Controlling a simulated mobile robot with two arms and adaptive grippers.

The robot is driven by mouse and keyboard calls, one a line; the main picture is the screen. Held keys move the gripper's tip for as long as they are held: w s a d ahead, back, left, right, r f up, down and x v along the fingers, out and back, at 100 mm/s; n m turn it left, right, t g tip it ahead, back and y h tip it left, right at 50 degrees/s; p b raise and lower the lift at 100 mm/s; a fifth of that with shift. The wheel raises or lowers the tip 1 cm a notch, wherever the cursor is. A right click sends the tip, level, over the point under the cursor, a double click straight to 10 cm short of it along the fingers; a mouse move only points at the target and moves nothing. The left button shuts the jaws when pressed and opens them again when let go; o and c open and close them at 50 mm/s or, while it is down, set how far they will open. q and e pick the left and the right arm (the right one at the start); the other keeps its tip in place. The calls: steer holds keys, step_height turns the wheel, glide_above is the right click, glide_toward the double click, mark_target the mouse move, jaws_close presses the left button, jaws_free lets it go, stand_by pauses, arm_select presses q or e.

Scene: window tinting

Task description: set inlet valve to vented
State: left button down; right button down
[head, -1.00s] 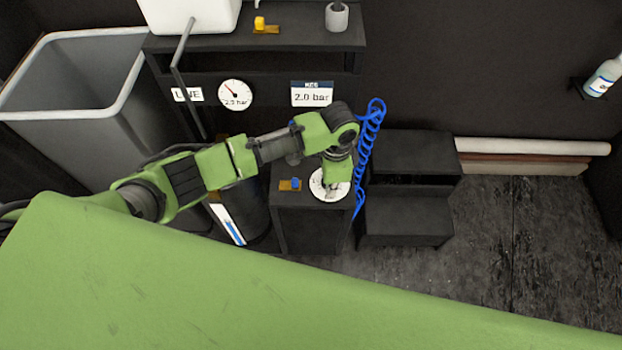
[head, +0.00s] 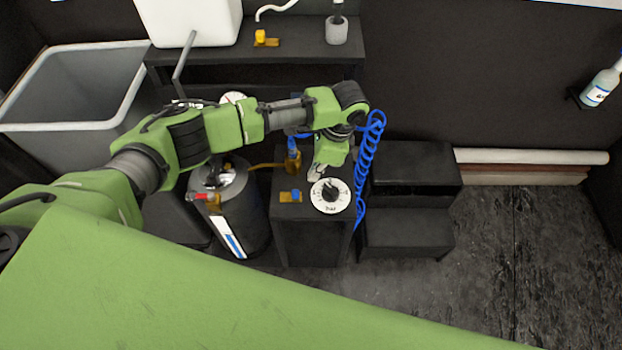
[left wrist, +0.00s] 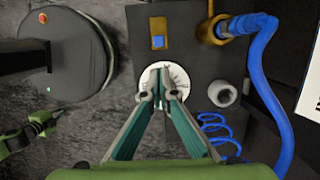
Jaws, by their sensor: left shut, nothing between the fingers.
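A small brass valve with a blue handle (head: 290,196) sits on the dark stand (head: 312,235); it also shows in the left wrist view (left wrist: 158,42). A white dial with a black knob (head: 331,194) is beside it, partly hidden behind the fingers in the left wrist view (left wrist: 178,78). A red-handled valve (head: 207,198) is at the tank, and a yellow-handled one (head: 263,38) is on the back shelf. I cannot tell which is the inlet valve. My left gripper (head: 318,170) is shut and empty, above the stand near the dial (left wrist: 158,90).
A coiled blue hose (head: 369,150) hangs along the stand's right side. A brass fitting with a blue hose (left wrist: 212,30) is at the stand's back. The grey tank (head: 240,205) stands left, dark steps (head: 410,205) right. The floor at right (head: 520,250) is clear.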

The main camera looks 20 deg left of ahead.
mark_target(293, 192)
arm_select(q)
steer(key=x, duration=0.9)
steer(key=shift+a, duration=0.1)
steer(key=shift+s+a+r+p, duration=0.1)
steer(key=shift+a+r+p, duration=0.05)
steer(key=shift+a+p, duration=0.2)
steer(key=shift+s+a+r+p, duration=0.1)
steer(key=shift+s+a+p, duration=0.05)
steer(key=shift+a+p, duration=0.35)
steer(key=shift+s+a+p, duration=0.2)
steer(key=shift+a+p, duration=0.15)
steer(key=shift+a, duration=0.25)
steer(key=shift+s+a, duration=0.1)
steer(key=shift+a, duration=0.15)
steer(key=shift+f, duration=0.25)
